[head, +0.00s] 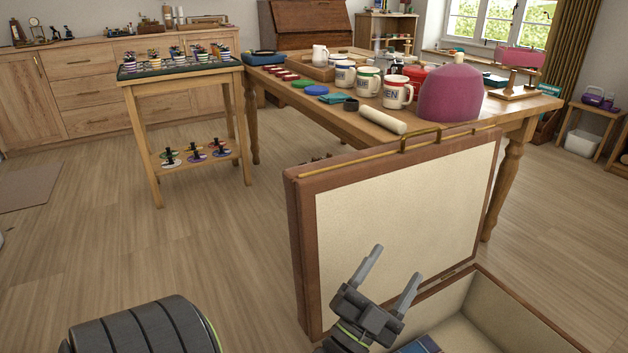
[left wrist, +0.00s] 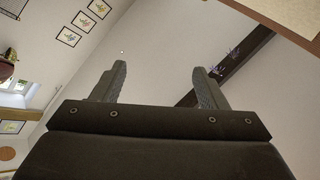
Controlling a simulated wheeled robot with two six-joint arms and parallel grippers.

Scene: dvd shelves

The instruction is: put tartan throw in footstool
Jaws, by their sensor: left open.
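The footstool is an open brown box with a cream lining (head: 502,312) at the lower right of the head view. Its hinged lid (head: 405,220) stands raised, cream inside with a brass handle on its top edge. A small blue patterned piece (head: 418,346), seemingly the tartan throw, shows at the bottom edge beside my gripper; most of it is out of frame. My left gripper (head: 392,266) is open and empty, fingers up, in front of the lid. Its open fingers also show in the left wrist view (left wrist: 160,72). My right gripper is not in view.
Behind the lid is a wooden table (head: 350,122) with mugs, a rolled cream item (head: 382,117) and a pink dome (head: 451,92). A small side table (head: 190,78) stands left of it. The floor (head: 180,250) at left is clear. The wrist view faces walls and pictures.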

